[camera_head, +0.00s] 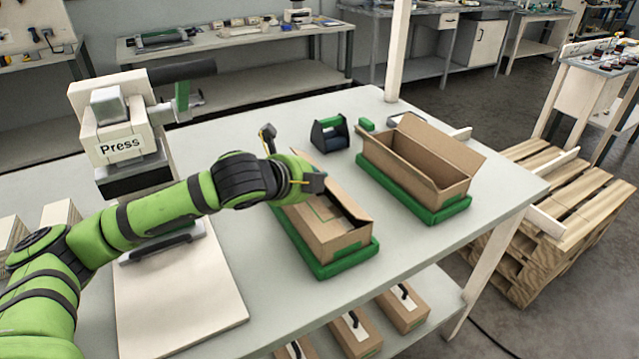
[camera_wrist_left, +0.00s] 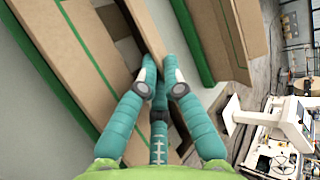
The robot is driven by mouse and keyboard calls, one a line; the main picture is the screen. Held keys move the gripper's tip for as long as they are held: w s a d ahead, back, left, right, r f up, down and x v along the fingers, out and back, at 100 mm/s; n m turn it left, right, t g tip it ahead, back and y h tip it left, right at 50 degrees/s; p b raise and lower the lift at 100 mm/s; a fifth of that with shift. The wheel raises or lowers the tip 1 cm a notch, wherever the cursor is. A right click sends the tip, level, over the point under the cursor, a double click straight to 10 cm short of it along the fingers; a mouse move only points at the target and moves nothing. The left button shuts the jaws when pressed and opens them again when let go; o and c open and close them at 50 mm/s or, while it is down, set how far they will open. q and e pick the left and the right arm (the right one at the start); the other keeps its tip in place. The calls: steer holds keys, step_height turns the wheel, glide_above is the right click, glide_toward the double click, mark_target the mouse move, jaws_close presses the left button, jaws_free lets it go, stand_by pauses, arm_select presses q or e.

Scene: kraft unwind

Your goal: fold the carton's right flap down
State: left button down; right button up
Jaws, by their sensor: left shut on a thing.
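The near carton (camera_head: 335,245) is a brown box in a green tray (camera_head: 345,265) on the table. Its left side top looks covered. Its right flap (camera_head: 345,196) slants along the right side, with a dark gap beside it near the front end. In the left wrist view the teal fingers of my left gripper (camera_wrist_left: 160,75) are closed on the edge of a brown flap (camera_wrist_left: 143,28). The fingertips partly hide where they touch it. My right gripper is in neither view.
A second, open carton (camera_head: 420,170) stands in a green tray (camera_head: 440,213) to the right. A dark green-sided holder (camera_head: 329,133) sits behind. The press (camera_head: 118,140) and a pale board (camera_head: 180,290) are left. Table is clear between the trays.

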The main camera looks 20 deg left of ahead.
arm_select(q)
steer(key=shift+s+a+f+t+h+b, duration=0.2)
steer(key=shift+f+t+h+b, duration=0.25)
steer(key=shift+t+b, duration=0.55)
steer(key=c, duration=1.4)
jaws_free()
steer(key=shift+o, duration=0.2)
